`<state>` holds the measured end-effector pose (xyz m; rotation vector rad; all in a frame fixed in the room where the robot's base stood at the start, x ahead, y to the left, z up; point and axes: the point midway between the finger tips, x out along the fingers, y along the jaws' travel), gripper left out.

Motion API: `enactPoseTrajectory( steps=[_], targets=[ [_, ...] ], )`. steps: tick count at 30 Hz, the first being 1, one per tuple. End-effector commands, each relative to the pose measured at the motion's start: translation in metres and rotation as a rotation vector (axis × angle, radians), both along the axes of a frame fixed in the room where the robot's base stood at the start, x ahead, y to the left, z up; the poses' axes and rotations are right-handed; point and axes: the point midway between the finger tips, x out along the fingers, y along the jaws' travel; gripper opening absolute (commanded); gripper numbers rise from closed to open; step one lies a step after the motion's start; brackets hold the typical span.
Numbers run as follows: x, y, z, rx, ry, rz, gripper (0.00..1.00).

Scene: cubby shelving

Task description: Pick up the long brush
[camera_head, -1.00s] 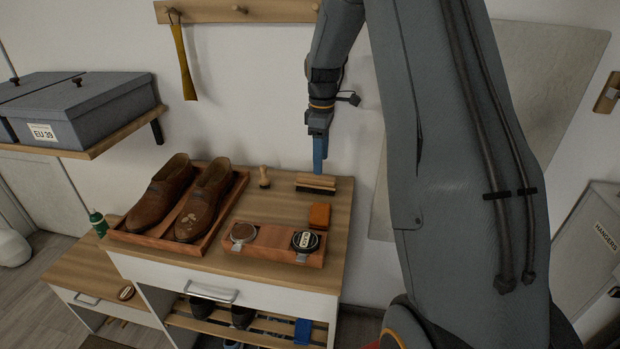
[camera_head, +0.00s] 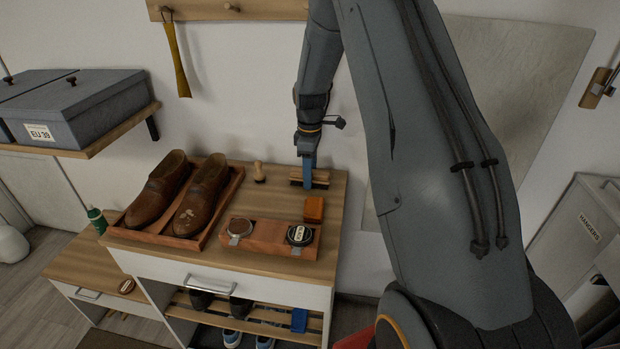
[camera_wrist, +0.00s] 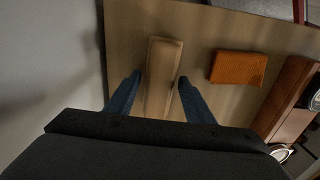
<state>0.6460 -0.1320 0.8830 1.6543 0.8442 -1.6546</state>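The long brush (camera_head: 318,177) lies on the wooden top of the cabinet, near its back right corner by the wall. In the wrist view its pale wooden back (camera_wrist: 160,80) lies lengthwise between the two blue fingers. My gripper (camera_head: 308,170) points down at the brush in the head view. In the wrist view my gripper (camera_wrist: 154,95) is open, with a finger on each side of the brush and a gap visible on both sides. The bristles are mostly hidden under the wooden back in the wrist view.
An orange block (camera_head: 314,209) lies just in front of the brush. A wooden holder (camera_head: 268,238) with two round tins stands at the front. A tray (camera_head: 226,196) with brown shoes and a small upright brush (camera_head: 259,172) are to the left. The wall is close behind.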

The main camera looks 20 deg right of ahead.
Motion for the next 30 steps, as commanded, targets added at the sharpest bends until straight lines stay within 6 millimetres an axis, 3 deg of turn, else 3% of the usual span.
enactPoseTrajectory(
  steps=[1, 6, 17, 30],
  targets=[
    [0.0, 0.0, 0.0, 0.0, 0.0, 0.0, 0.39],
    [0.0, 0.0, 0.0, 0.0, 0.0, 0.0, 0.11],
    [0.001, -0.001, 0.012, -0.001, -0.003, -0.001, 0.11],
    [0.001, -0.001, 0.087, -0.001, -0.003, -0.001, 0.11]
  ],
)
